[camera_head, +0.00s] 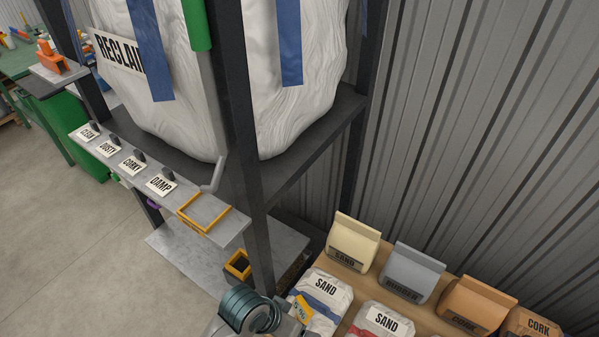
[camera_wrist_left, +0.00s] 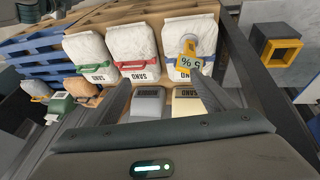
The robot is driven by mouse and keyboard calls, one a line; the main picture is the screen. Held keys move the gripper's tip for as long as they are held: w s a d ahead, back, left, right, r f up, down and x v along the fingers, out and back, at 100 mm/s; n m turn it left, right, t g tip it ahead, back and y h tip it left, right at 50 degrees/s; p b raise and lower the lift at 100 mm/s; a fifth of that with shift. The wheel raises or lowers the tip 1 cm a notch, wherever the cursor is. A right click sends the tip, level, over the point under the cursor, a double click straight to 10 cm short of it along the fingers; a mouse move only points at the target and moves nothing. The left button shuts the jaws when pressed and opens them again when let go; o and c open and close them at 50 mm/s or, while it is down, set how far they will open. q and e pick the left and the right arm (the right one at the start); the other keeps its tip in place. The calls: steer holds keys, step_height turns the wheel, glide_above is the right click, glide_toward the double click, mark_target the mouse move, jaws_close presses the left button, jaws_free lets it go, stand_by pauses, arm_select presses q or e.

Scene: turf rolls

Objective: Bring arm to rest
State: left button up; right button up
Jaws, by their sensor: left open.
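My left gripper (camera_wrist_left: 168,88) shows in the left wrist view with its two grey fingers spread apart. Nothing is held between them. Beyond the fingers are a grey paper bag (camera_wrist_left: 149,103) and a cream paper bag (camera_wrist_left: 187,103). I cannot tell how far the fingers are above them. I do not make out the left gripper in the head view. My right gripper is in neither view.
White sand bags (camera_head: 322,297) and paper bags (camera_head: 413,275) stand on a brown surface. A yellow "5 %" tag (camera_wrist_left: 188,64) is by one sand bag. A labelled shelf (camera_head: 130,170) fronts the rack. A yellow-rimmed box (camera_head: 238,265) stands below. Left floor (camera_head: 60,240) is clear.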

arm_select(q)
steer(key=s+a+r+n+y, duration=0.1)
steer(key=s+a+n, duration=0.1)
steer(key=s+a, duration=0.35)
steer(key=s+a+n+t+y, duration=0.1)
steer(key=s+a+y, duration=0.1)
steer(key=a, duration=0.7)
steer(key=s+a+r+n+y, duration=0.1)
steer(key=s+a+n, duration=0.1)
steer(key=s+a, duration=0.35)
step_height(320, 180, down, 35)
steer(key=w+a+b, duration=0.1)
steer(key=b, duration=0.7)
steer(key=s+a+f+g+b, duration=0.1)
steer(key=s+f+b, duration=0.3)
steer(key=s+f, duration=0.5)
steer(key=s+a+f+g+b, duration=0.1)
steer(key=s+a+f+b, duration=0.1)
steer(key=s+f, duration=0.7)
step_height(320, 180, down, 8)
steer(key=shift+s+a+f+m+b, duration=0.2)
steer(key=shift+f+m+b, duration=0.1)
steer(key=shift+b, duration=0.55)
steer(key=shift+w, duration=0.1)
